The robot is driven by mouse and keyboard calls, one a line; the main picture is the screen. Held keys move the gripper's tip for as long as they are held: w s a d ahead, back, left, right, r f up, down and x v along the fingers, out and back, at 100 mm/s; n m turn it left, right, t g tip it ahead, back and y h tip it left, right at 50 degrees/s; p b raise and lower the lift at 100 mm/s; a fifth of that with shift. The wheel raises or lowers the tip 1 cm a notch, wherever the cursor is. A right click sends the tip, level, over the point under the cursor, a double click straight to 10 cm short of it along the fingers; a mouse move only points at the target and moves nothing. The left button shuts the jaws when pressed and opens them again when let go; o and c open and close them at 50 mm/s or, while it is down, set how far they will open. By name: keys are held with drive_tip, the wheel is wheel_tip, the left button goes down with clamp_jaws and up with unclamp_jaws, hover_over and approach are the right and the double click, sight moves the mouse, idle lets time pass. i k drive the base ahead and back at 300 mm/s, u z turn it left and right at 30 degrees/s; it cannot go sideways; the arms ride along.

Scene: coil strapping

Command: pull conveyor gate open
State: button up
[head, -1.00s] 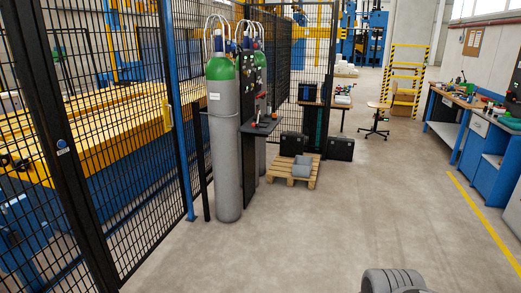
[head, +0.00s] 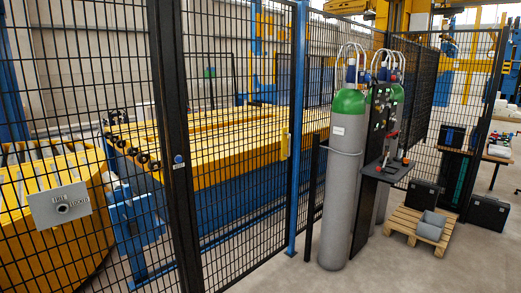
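The conveyor gate looks to be the black mesh panel (head: 235,185) between a thick black post (head: 172,150) and a blue post (head: 297,130). A small yellow fitting (head: 284,143), perhaps its handle, sits on the panel's right edge beside the blue post. The panel stands in line with the fence and looks closed. Behind the mesh is the yellow and blue conveyor (head: 215,170). My gripper is not in this view.
Green-topped grey gas cylinders (head: 345,180) stand just right of the blue post, with a dark shelf (head: 388,172) beside them. A wooden pallet (head: 402,222) and black cases (head: 489,217) lie further right. Concrete floor (head: 410,270) is clear in front of the pallet.

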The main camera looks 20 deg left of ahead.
sight(177, 16)
drive_tip(key=u, duration=0.75)
drive_tip(key=i, duration=3.25)
drive_tip(key=u, duration=0.7)
drive_tip(key=i, duration=0.65)
drive_tip(key=u, duration=0.15)
